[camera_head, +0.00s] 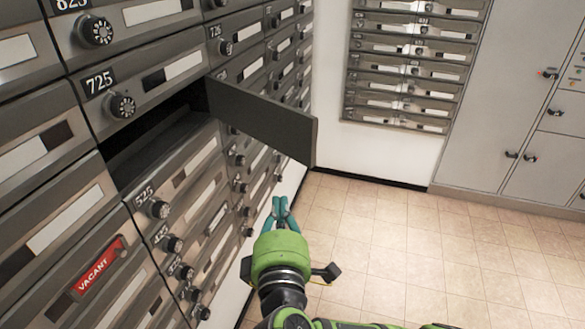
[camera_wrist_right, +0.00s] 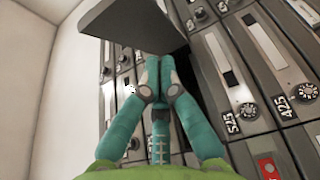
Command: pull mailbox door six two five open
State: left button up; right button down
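The door of compartment 625 (camera_head: 265,120) stands swung open, sticking out from the mailbox wall. It is a dark grey panel between the 725 door (camera_head: 135,85) above and the 525 door (camera_head: 165,195) below. The compartment's dark opening (camera_head: 160,135) shows behind it. My right gripper (camera_head: 281,202) is below the open door's outer end in the head view, apart from it in the picture. In the right wrist view, its teal fingertips (camera_wrist_right: 155,65) are together with nothing seen between them, and the open door (camera_wrist_right: 135,25) is beyond them. My left gripper is not in view.
Closed mailbox doors with dial knobs surround the opening; one at lower left has a red VACANT label (camera_head: 102,265). More mailboxes (camera_head: 412,60) hang on the far wall beside large grey lockers (camera_head: 500,100). The tiled floor (camera_head: 420,245) at right is clear.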

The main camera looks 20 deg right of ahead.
jog(key=p, duration=0.3)
send_near(293, 158)
jog(key=w+a, duration=0.2)
jog(key=w, duration=0.1)
jog(key=w+d, duration=0.1)
jog(key=w+d+p, duration=0.1)
jog(key=shift+d+r, duration=0.15)
jog(key=shift+d, duration=0.55)
jog(key=shift+w, duration=0.1)
